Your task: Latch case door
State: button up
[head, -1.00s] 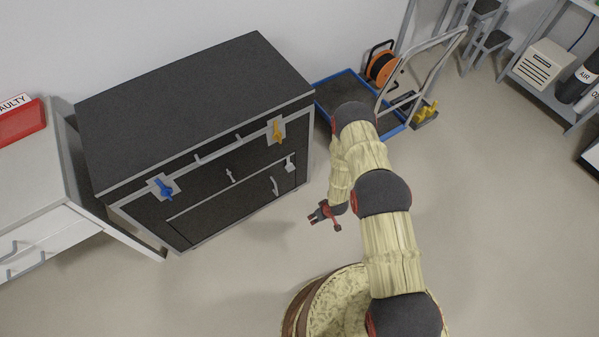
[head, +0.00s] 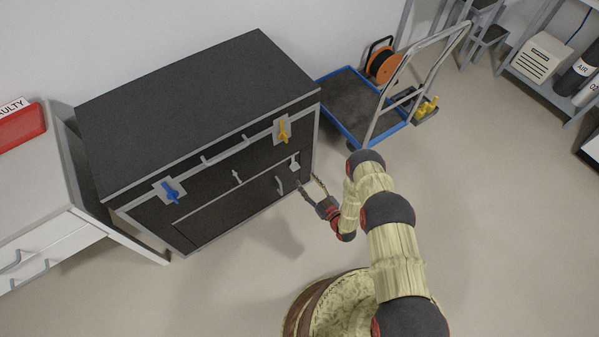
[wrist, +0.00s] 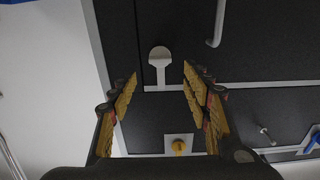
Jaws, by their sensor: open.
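The black case (head: 215,105) stands against the wall with grey edging. Its front door panel (head: 225,215) looks closed or nearly so; I cannot tell if it is flush.
A yellow turn-catch (head: 283,130) and a blue one (head: 171,191) are on the case's upper front. A blue-edged trolley (head: 350,105) with an orange cable reel (head: 383,64) stands right of the case. A white cabinet (head: 40,190) is at left. The floor in front is clear.

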aim_at(297, 169)
jog(key=b+x, duration=0.2)
jog(key=x, duration=0.5)
jog(key=shift+c, duration=0.6)
jog(key=shift+s, duration=0.1)
jog(key=c, duration=1.1)
grip_shut()
